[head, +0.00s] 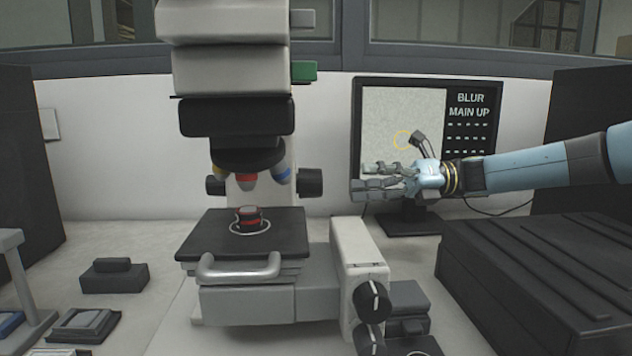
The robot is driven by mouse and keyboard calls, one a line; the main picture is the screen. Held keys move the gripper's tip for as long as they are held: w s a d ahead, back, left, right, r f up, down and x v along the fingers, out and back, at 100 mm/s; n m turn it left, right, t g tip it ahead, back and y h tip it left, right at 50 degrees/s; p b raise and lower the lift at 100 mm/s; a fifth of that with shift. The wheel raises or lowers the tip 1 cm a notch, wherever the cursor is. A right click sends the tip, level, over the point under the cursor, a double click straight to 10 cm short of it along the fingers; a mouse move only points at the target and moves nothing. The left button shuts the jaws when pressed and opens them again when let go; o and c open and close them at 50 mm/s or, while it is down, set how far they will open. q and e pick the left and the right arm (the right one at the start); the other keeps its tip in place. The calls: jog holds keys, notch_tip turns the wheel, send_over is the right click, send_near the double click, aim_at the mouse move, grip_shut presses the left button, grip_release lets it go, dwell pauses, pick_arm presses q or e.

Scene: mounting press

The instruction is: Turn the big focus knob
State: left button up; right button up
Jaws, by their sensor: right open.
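A microscope-like press (248,303) stands left of centre. Two dark round knobs with white marks, an upper one (371,301) and a lower one (369,339), sit on its white side block (352,255). A black side knob (310,183) sticks out right of the column, with another on the left (215,185). I cannot tell for certain which is the big focus knob. My right gripper (388,165) is open and empty, in front of the monitor, right of the black side knob and above the white-marked knobs, touching neither. My left gripper is out of view.
The monitor (472,125) reads "BLUR MAIN UP". A dark stage (200,238) carries a small red and black sample (249,220). A dark ribbed box (560,275) fills the right front. Small dark blocks (115,277) and a grey stand (18,270) are at left.

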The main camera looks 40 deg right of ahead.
aim_at(317, 182)
jog(key=b+x, duration=0.4)
jog(key=x, duration=0.5)
jog(key=shift+s+f, duration=0.1)
jog(key=shift+a, duration=0.2)
jog(key=shift+c, duration=0.7)
jog(key=c, duration=1)
jog(key=shift+c, duration=0.2)
